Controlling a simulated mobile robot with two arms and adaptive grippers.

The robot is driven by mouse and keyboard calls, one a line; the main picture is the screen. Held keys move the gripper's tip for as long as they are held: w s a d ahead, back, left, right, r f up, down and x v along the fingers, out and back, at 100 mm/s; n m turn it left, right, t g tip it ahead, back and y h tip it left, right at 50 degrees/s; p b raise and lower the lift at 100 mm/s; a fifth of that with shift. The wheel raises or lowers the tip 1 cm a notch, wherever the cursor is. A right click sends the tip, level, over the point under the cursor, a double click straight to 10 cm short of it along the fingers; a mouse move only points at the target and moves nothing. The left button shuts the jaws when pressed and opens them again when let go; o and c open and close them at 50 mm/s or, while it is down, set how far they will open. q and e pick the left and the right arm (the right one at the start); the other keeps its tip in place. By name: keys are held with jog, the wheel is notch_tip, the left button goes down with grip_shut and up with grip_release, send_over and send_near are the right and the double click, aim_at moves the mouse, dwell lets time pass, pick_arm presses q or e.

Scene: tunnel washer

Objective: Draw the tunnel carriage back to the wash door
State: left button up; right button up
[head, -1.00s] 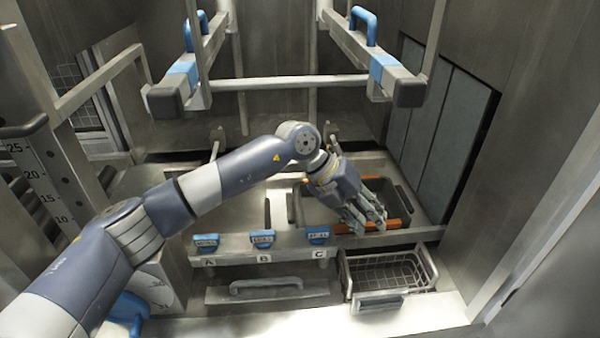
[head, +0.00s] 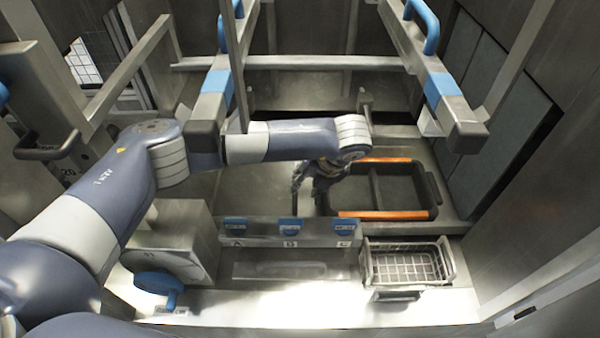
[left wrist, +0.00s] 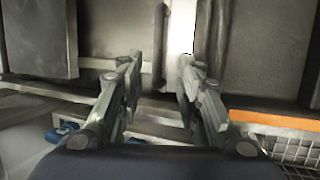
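A dark tray-like carriage (head: 400,190) with orange strips along its far and near edges sits on the metal deck, right of centre in the head view. My left gripper (head: 314,188) points down at the left end of this carriage, partly hidden by its own arm. In the left wrist view the left gripper (left wrist: 158,75) is open, with its two fingers apart. A dark upright bar (left wrist: 160,45) shows between the fingers, and an orange strip (left wrist: 270,119) shows to the right. I cannot tell whether the fingers touch anything. My right gripper is not in view.
Two overhead rails with blue handles (head: 422,25) and dark end blocks (head: 467,137) hang above the deck. A wire basket (head: 408,265) stands at the near right, beside a panel with blue labelled tabs (head: 290,226). A box with a blue knob (head: 158,283) is at the near left.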

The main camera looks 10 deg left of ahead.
aim_at(296, 195)
pick_arm(q)
jog(key=b+x, duration=0.3)
jog(key=x, duration=0.3)
jog(key=shift+s+a+f, duration=0.1)
jog(key=shift+a+f, duration=0.05)
jog(key=shift+f, duration=0.2)
jog(key=b+x, duration=0.2)
jog(key=b, duration=0.1)
jog(key=shift+f, duration=0.25)
jog(key=shift+w+a+f+b, duration=0.2)
jog(key=shift+a+f+b, duration=0.1)
jog(key=shift+b, duration=0.2)
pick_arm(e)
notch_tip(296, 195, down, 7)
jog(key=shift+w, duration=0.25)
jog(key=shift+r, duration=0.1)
pick_arm(q)
jog(key=shift+s, duration=0.1)
grip_shut()
